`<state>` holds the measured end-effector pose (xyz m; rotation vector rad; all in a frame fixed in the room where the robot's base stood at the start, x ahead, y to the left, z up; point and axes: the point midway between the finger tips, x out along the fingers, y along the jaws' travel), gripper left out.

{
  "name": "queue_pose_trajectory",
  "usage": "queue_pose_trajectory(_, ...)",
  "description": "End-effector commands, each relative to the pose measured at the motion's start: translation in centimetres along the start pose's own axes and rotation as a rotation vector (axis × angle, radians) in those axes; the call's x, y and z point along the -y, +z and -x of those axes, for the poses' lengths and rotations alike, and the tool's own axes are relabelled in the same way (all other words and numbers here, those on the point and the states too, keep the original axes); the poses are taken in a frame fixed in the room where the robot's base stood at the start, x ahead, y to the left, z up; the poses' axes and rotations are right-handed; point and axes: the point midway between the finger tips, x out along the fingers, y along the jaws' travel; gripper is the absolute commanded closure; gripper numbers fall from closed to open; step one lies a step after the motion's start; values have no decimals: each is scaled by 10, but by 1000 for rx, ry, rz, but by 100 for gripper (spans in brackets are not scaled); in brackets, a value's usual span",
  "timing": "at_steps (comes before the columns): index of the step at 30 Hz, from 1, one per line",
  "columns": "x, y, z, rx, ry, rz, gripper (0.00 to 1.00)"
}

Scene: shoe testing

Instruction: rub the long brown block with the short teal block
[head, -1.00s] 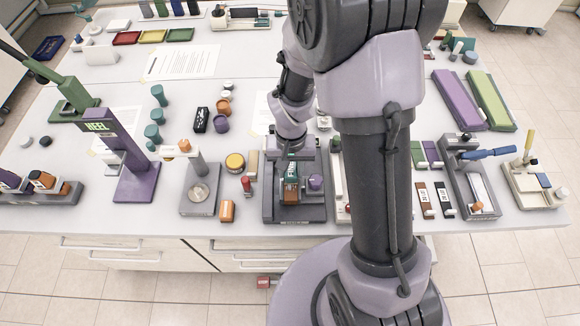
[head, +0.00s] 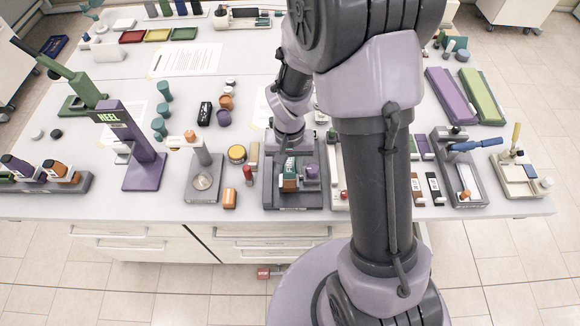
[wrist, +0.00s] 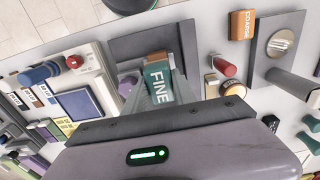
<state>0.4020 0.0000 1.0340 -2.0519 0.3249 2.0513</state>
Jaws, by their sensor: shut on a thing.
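The short teal block (wrist: 159,83), marked FINE, is between my gripper's fingers (wrist: 156,92) in the wrist view. My gripper is shut on it. It also shows in the head view (head: 289,182), below my wrist and over the dark grey tray fixture (head: 293,205). A brown piece (wrist: 156,56) shows just beyond the teal block's far end, seemingly the long brown block. Most of it is hidden by the teal block and my gripper. I cannot tell whether the two blocks touch or are slightly apart.
A purple knob (head: 311,171) stands at the fixture's right. A red cylinder (head: 248,175) and an orange COARSE block (head: 229,198) stand to its left. A grey plate stand (head: 204,184) is farther left. A clamp fixture with a blue handle (head: 474,144) is at the right.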

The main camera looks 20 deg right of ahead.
Motion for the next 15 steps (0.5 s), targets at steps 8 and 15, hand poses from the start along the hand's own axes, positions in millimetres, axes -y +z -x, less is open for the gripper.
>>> queue_pose_trajectory(8,2,-4,28,0,0,0,100)
queue_pose_trajectory(15,2,-6,37,0,0,0,100)
